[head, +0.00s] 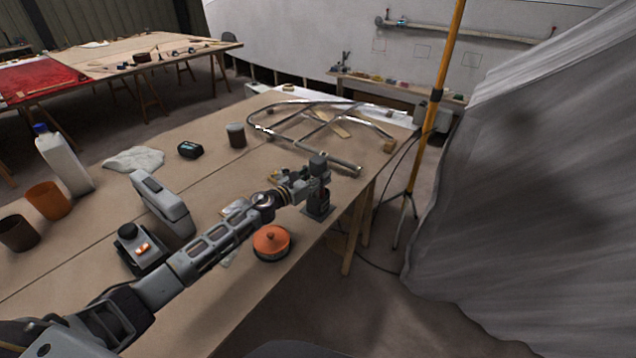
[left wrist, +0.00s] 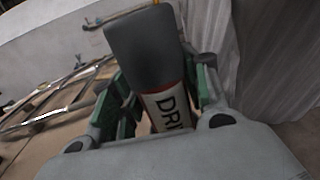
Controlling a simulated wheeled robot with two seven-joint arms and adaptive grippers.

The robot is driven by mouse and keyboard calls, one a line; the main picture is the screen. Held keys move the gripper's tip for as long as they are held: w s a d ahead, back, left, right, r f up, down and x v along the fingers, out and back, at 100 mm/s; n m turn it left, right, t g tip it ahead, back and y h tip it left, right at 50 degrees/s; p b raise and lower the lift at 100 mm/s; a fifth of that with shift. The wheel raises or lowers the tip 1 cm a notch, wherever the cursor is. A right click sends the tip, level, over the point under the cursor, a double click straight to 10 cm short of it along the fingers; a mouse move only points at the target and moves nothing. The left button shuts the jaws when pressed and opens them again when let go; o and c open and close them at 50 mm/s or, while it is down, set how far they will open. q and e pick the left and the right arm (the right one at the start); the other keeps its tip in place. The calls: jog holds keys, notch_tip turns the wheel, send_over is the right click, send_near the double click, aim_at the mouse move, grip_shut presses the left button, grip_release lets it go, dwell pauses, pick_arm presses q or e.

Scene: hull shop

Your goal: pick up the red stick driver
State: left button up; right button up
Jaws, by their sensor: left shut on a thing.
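My left gripper (head: 303,187) reaches over the near right part of the workbench and is shut on an upright tool, the stick driver (head: 318,161). In the left wrist view the driver (left wrist: 143,45) stands between the green-padded fingers. It has a dark grey rounded top and a pale label with red edging and dark letters, partly cut off as "DRI". The fingers and wrist hide its lower part in that view. In the head view a dark grey foot shows below the gripper close to the bench; I cannot tell how it joins the driver. My right gripper is not in view.
An orange round lidded pot (head: 271,242) sits close below my left forearm. A bent metal frame (head: 318,124) lies behind the gripper. A white bottle (head: 65,160), an orange cup (head: 49,200) and a dark can (head: 236,135) stand farther left. A yellow pole (head: 437,100) and grey sheeting are at right.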

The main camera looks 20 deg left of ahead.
aim_at(318, 159)
pick_arm(q)
jog(key=shift+r, duration=0.25)
jog(key=shift+r+p, duration=0.4)
jog(key=shift+r, duration=0.45)
notch_tip(318, 159, up, 7)
jog(key=shift+f+p, duration=0.1)
jog(key=shift+p, duration=1.15)
jog(key=shift+r, duration=0.6)
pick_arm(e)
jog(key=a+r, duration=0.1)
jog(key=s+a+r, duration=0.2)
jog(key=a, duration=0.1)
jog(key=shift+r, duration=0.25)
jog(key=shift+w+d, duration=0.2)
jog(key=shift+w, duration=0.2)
pick_arm(q)
jog(key=shift+w+r, duration=0.1)
jog(key=shift+r, duration=0.05)
